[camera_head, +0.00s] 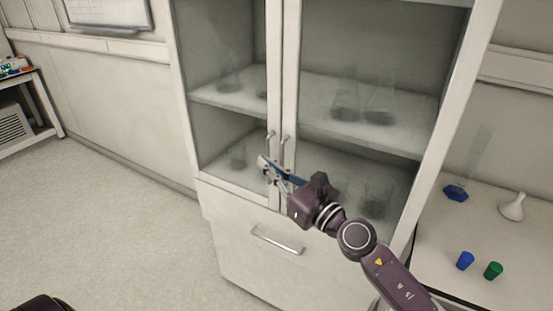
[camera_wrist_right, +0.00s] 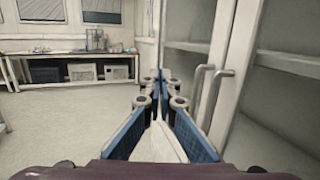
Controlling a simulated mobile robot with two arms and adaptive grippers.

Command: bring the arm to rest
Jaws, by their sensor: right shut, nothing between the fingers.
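My right arm (camera_head: 395,284) reaches in from the lower right in the head view. Its gripper (camera_head: 264,162) is in front of the glass cabinet (camera_head: 289,80), close to the two door handles (camera_head: 277,142). In the right wrist view the blue-padded fingers (camera_wrist_right: 160,78) meet at their tips, shut with nothing between them. The handles (camera_wrist_right: 211,92) stand just to the right of the fingers there, apart from them in that view. Both cabinet doors look closed. My left gripper is not in view.
Glassware stands on the cabinet shelves (camera_head: 320,125). A drawer handle (camera_head: 276,240) sticks out below. On the right, a bench (camera_head: 450,245) holds a blue-based cylinder (camera_head: 457,192), a white funnel (camera_head: 512,207), a blue cap (camera_head: 465,260) and a green cap (camera_head: 493,270). Open floor (camera_head: 100,220) lies left.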

